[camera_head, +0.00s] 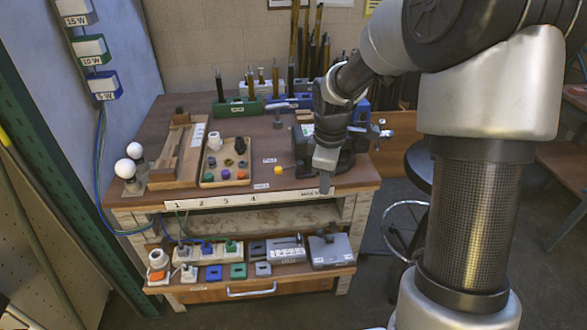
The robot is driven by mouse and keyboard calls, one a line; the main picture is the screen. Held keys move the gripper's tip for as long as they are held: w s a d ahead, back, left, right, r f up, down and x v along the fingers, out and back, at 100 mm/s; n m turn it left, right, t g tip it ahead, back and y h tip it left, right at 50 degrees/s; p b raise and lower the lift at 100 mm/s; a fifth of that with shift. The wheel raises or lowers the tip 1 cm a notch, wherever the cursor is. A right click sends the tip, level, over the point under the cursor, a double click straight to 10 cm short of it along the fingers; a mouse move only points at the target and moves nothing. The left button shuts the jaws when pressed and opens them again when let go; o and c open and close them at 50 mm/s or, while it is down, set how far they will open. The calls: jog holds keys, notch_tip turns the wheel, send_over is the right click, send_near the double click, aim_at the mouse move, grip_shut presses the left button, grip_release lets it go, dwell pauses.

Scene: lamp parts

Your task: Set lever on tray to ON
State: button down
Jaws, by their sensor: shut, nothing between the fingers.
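My gripper (325,186) points down near the front right edge of the workbench. It is shut and holds nothing. Below the bench top, a pulled-out tray (215,291) carries several electrical parts. At its right end sit a light grey box (287,252) with a slot and a small dark piece on top, and a darker grey box (330,251) with a small raised part. Either raised part may be the lever; I cannot tell which, nor its setting. My gripper is above and apart from both boxes.
The bench top holds a wooden parts tray (207,181), a wooden fixture (172,158) and white bulbs (125,168) at left. A black stool (418,165) stands right of the bench. Sockets with plugs (207,248) fill the lower tray's left side. Open space lies before the tray.

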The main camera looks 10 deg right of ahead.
aim_at(324, 236)
jog(key=w+a+f+n+b, duration=0.1)
jog(key=w+f+n+b, duration=0.1)
jog(key=f, duration=1)
jog(key=shift+w+f+n+g+y+b, duration=0.3)
jog(key=shift+w+f+n+g+y, duration=0.15)
jog(key=shift+w, duration=0.35)
jog(key=f, duration=0.3)
jog(key=f+b, duration=0.1)
jog(key=f, duration=0.2)
jog(key=f+b, duration=0.1)
jog(key=f, duration=0.3)
jog(key=shift+w+a, duration=0.2)
jog(key=shift+a, duration=0.1)
jog(key=shift+r, duration=0.15)
jog(key=shift+d+r+y, duration=0.15)
jog(key=shift+d+y, duration=0.15)
jog(key=shift+y, duration=0.05)
